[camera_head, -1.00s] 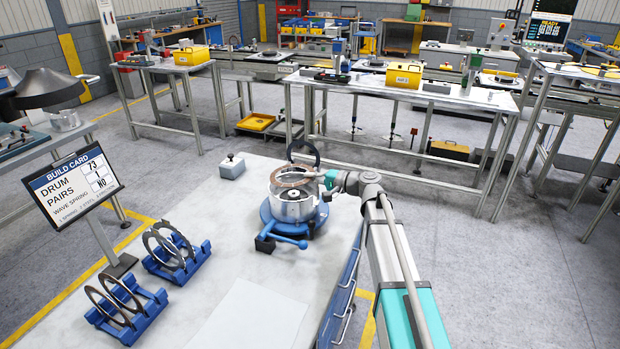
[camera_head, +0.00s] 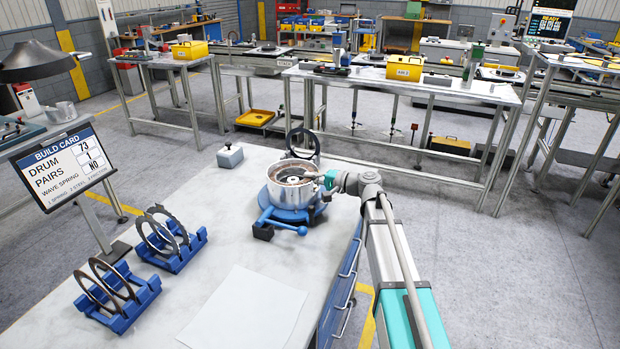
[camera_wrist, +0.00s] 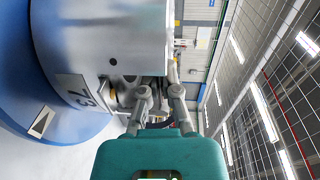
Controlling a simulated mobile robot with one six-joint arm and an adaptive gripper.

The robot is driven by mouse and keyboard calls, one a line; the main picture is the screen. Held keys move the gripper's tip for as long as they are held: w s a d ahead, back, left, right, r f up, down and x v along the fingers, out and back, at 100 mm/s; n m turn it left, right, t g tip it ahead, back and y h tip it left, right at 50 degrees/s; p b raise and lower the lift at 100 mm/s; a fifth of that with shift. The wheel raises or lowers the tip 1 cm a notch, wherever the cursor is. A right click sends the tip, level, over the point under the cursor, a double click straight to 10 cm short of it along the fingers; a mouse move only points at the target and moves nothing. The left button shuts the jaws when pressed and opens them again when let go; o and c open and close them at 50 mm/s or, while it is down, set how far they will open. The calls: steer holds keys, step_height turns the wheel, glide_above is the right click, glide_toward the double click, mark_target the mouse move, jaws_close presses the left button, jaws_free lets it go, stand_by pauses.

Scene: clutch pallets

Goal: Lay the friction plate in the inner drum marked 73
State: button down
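The inner drum (camera_head: 298,196), a silver cylinder on a round blue base (camera_head: 312,215), stands on the bench. In the wrist view the drum (camera_wrist: 95,35) fills the left, with a label reading 73. The brown friction plate (camera_head: 296,168) lies nearly level at the drum's mouth; whether it is seated I cannot tell. My gripper (camera_head: 325,180) is at the drum's right side, at rim height beside the plate. In the wrist view both fingers of my gripper (camera_wrist: 162,80) are close to a gap in the drum wall; their tips are partly hidden, so their grip is unclear.
A dark ring (camera_head: 303,143) stands upright behind the drum. A blue lever (camera_head: 283,225) sticks out in front. Two blue racks (camera_head: 172,255) (camera_head: 118,305) hold rings at left by the build card (camera_head: 68,168). A grey block (camera_head: 230,156) and white sheet (camera_head: 245,308) lie nearby.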

steer(key=shift+f+b, duration=0.6)
steer(key=shift+f, duration=0.15)
steer(key=c, duration=0.8)
jaws_free()
steer(key=shift+o, duration=0.4)
steer(key=shift+s, duration=0.1)
steer(key=v, duration=0.6)
steer(key=shift+p, duration=0.3)
